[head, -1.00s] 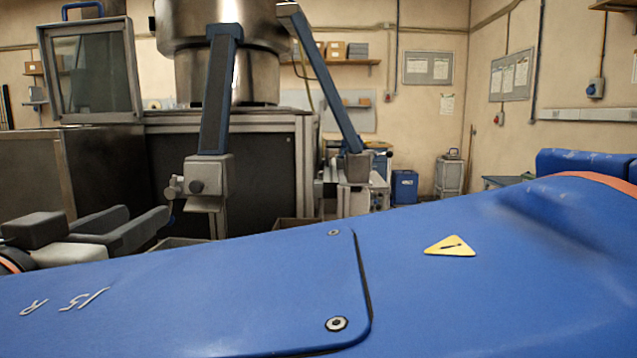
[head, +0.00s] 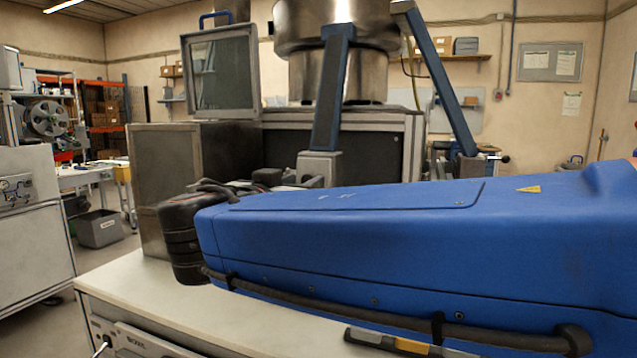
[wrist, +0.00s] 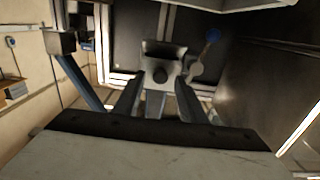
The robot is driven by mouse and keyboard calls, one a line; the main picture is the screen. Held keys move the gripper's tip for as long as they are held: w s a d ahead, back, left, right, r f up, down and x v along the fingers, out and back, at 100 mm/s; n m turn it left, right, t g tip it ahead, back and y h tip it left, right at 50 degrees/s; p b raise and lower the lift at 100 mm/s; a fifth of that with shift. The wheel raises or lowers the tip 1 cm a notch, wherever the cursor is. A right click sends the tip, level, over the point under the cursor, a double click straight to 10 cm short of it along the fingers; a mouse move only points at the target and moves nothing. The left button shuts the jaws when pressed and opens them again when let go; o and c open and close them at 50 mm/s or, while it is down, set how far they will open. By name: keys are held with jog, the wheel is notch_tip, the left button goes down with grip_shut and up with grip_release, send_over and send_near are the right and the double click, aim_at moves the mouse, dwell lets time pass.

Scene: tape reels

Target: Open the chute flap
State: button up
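A framed panel with a dark pane (head: 222,75) and a blue handle on top stands upright left of the big steel vessel in the head view. I cannot tell whether this is the chute flap; no other flap is clearly seen. My gripper (wrist: 158,90) shows two dark fingers apart in the wrist view, with nothing seen held. In the head view my blue arm mostly hides the gripper.
The steel vessel (head: 335,70) stands on blue legs (head: 330,100) over a dark cabinet. A metal cabinet (head: 165,185) is left of it. A grey bin (head: 99,229) and a reel machine (head: 46,119) are farther left. Some open floor shows there.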

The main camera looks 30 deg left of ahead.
jog(key=shift+w+a, duration=0.1)
jog(key=shift+w, duration=0.6)
jog(key=shift+c, duration=0.7)
grip_shut()
